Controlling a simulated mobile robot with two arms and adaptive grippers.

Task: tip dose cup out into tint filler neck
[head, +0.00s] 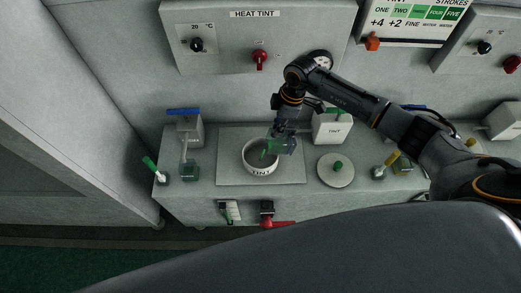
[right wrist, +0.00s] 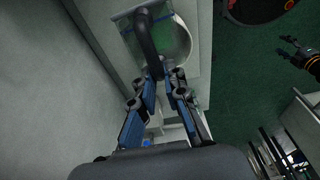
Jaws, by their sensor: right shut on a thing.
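The dose cup shows in the right wrist view as a clear greenish vessel (right wrist: 125,27) with a dark curved handle. My right gripper (right wrist: 165,80) is shut on that handle. In the head view my right gripper (head: 284,130) hangs over the tint filler neck (head: 261,171), a white round collar lettered TINT on a square plate. The green of the cup (head: 272,147) shows over the neck's opening. The cup's exact tilt and its contents cannot be told. My left gripper (right wrist: 289,47) shows open and empty at the right of the wrist view, apart from the cup.
A blue-handled tap (head: 185,130) and a green lever (head: 153,167) are left. The HEAT TINT panel (head: 225,50) overhangs the back.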

